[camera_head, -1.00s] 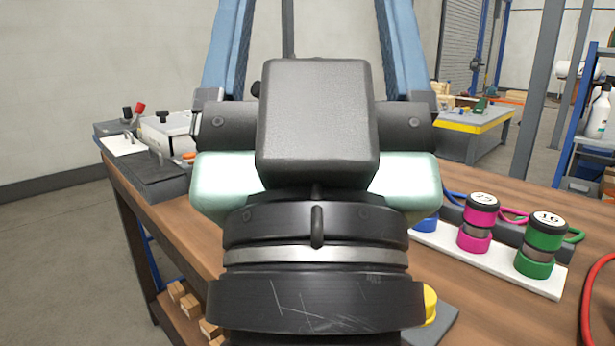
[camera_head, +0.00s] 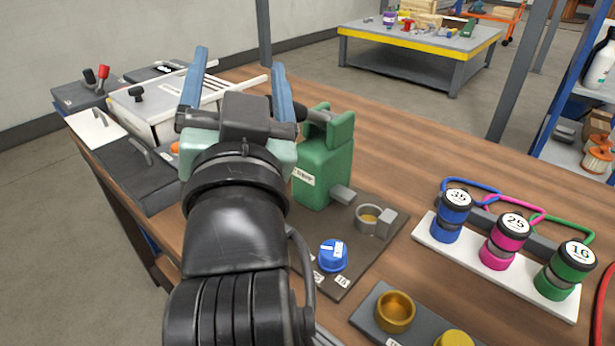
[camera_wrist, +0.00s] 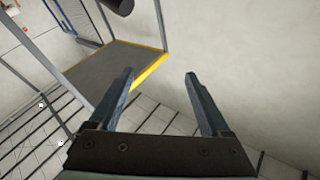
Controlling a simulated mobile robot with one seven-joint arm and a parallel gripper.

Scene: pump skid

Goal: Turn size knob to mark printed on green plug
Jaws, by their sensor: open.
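The green plug (camera_head: 567,270) stands at the right end of a white strip in the head view. Its white top reads 16. The blue size knob (camera_head: 333,255), with a white mark on top, sits on a dark plate in front of the green pump. Small white labels lie around its near side; one appears to read 16. My gripper (camera_head: 240,60) is raised to the left of the pump, well away from the knob. Its two blue fingers are apart with nothing between them, also in the wrist view (camera_wrist: 160,73).
A blue plug (camera_head: 452,216) marked 35 and a pink plug (camera_head: 506,241) marked 25 share the white strip (camera_head: 500,265). The green pump (camera_head: 325,165) stands close beside my gripper. A brass cup (camera_head: 396,311) is at the front. Bare wood lies behind the plugs.

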